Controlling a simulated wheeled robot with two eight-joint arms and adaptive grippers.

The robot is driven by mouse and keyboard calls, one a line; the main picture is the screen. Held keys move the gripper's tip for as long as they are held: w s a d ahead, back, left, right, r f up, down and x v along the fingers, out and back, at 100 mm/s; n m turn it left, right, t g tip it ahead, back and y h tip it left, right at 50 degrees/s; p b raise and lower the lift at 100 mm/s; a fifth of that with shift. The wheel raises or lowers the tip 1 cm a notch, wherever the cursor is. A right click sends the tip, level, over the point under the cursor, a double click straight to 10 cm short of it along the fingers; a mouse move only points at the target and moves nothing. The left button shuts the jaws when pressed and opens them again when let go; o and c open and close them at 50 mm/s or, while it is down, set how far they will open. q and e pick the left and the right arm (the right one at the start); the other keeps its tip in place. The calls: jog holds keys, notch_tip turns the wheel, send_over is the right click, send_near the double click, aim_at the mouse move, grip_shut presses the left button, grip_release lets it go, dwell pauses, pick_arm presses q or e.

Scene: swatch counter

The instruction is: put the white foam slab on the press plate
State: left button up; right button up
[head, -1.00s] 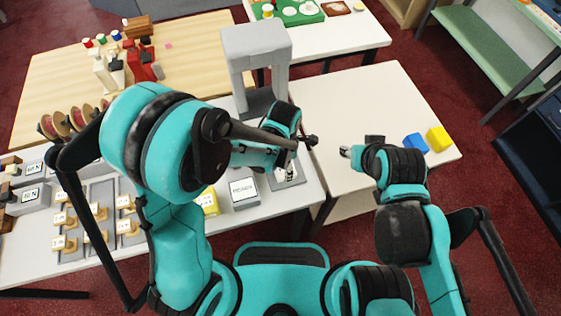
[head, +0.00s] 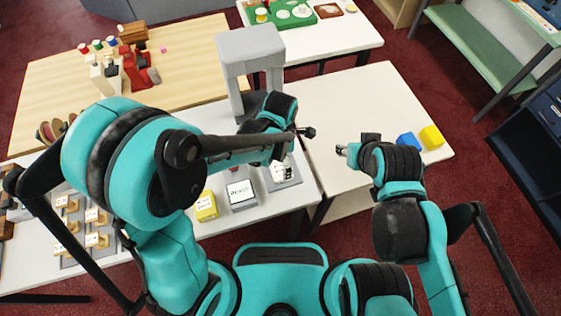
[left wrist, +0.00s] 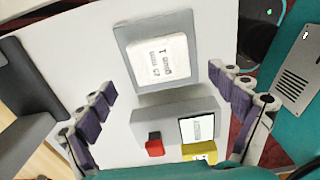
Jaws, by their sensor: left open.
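The white foam slab (left wrist: 158,60), with dark print on top, lies flat on a square grey pad (left wrist: 122,32). In the head view the slab (head: 282,171) shows on its pad near the counter's front right corner. My left gripper (left wrist: 162,83) is open, its purple-padded fingers to either side of the view and apart from the slab. In the head view its fingers are mostly hidden by my arm. The grey press arch (head: 250,48) stands behind my left wrist; its plate is largely hidden. My right gripper (head: 343,150) is over the right table, its fingers too small to judge.
A grey block with a white label (head: 241,190) and a yellow block (head: 205,206) stand left of the pad. A red piece (left wrist: 155,146) is beside the label. Blue (head: 406,142) and yellow (head: 431,136) blocks sit on the right table, otherwise largely clear.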

aim_at(280, 168)
pick_arm(q)
notch_tip(280, 168, up, 7)
jog(key=p, duration=0.2)
jog(key=s+a+r+m+t, duration=0.2)
jog(key=a+r+m, duration=0.3)
jog(key=a+m, duration=0.4)
jog(key=s+a+r+m+t, duration=0.3)
jog(key=a+r+m+t, duration=0.2)
jog(key=a+m, duration=0.3)
jog(key=shift+a+r+m, duration=0.3)
jog(key=shift+a+m, duration=0.1)
jog(key=shift+m, duration=1.9)
jog(key=shift+s, duration=0.1)
